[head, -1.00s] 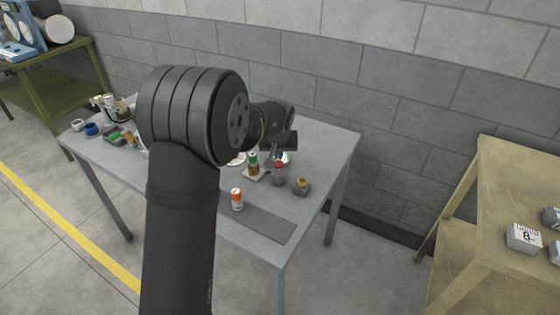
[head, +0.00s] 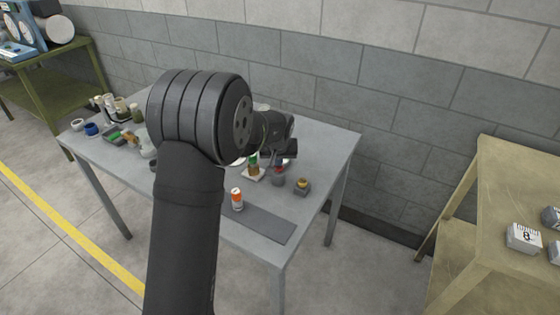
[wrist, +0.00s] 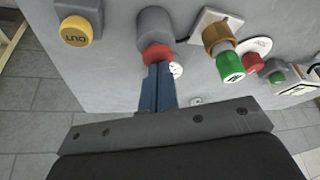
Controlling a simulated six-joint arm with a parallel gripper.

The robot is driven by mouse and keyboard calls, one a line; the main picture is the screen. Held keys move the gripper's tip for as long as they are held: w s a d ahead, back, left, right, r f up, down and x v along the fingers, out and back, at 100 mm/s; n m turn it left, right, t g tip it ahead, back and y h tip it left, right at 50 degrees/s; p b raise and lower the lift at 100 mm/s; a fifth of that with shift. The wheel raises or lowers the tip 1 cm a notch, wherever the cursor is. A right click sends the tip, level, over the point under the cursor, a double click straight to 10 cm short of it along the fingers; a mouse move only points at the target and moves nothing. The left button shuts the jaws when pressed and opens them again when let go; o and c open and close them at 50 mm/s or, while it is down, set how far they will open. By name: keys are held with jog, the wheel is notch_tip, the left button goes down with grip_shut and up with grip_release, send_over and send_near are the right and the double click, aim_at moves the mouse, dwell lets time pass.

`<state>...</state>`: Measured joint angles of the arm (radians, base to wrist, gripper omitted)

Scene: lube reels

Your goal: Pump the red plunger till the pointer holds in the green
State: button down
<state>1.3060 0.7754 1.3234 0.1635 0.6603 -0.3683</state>
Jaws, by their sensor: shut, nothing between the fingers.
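The red plunger (wrist: 157,54) caps a grey cylinder (wrist: 155,25) in the wrist view. My gripper (wrist: 158,68) has its blue fingers shut and empty, with the tips at the red cap and partly over it. I cannot tell whether they press on it. In the head view, a little of the red plunger (head: 279,169) shows above its grey body (head: 278,181), just below my dark gripper. A small white round face (wrist: 176,70) is partly hidden beside the fingers. No pointer or green band can be read on it.
A yellow knob marked OUT (wrist: 76,31) sits on a grey block left of the plunger in the wrist view. A brass fitting with a green cap (wrist: 230,66) stands to the right. An orange-and-white can (head: 237,199) stands by a bare dark mat (head: 262,224).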

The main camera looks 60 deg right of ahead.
jog(key=shift+f, duration=0.4)
jog(key=shift+r, duration=3.8)
jog(key=shift+f, duration=2.7)
